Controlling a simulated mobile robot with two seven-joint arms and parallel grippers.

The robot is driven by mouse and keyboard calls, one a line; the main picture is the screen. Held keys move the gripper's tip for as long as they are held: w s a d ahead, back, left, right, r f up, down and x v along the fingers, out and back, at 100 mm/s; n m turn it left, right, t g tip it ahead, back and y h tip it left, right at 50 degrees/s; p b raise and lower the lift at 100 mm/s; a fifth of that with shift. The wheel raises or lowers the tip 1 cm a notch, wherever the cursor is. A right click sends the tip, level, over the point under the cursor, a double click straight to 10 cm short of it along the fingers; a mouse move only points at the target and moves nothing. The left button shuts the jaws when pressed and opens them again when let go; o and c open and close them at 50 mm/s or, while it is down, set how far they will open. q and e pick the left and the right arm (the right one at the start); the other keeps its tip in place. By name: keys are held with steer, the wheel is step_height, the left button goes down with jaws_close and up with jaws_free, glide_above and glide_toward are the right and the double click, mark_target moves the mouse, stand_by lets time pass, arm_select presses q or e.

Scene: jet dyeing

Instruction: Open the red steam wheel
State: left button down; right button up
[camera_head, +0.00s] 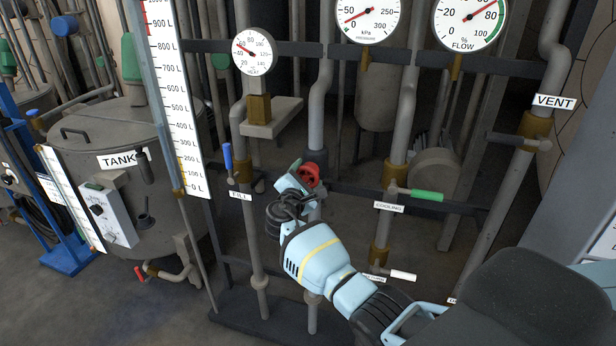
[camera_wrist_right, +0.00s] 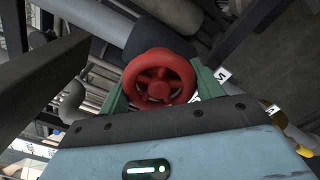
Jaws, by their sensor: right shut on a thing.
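The red steam wheel (camera_head: 308,175) is a small spoked handwheel on a grey vertical pipe at the middle of the head view. In the right wrist view the wheel (camera_wrist_right: 158,79) faces the camera, with its rim and spokes clear. My right gripper (camera_head: 301,176) reaches it from the lower right, and its wrist hides part of the pipe below. In the wrist view the green fingers of my right gripper (camera_wrist_right: 161,88) stand on either side of the wheel and are shut on it. My left gripper is not in view.
A blue-handled valve (camera_head: 228,158) is left of the wheel and a green-handled cooling valve (camera_head: 426,195) is right. Gauges, including the flow gauge (camera_head: 469,16), hang above. A grey tank (camera_head: 105,138) stands at the left. A dark crossbar runs behind the wheel.

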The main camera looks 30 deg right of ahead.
steer(key=shift+n, duration=0.5)
steer(key=o, duration=1)
steer(key=shift+s+a+f, duration=0.1)
steer(key=shift+s+a, duration=0.15)
steer(key=shift+a, duration=0.1)
steer(key=shift+v, duration=3.45)
steer(key=shift+s, duration=0.1)
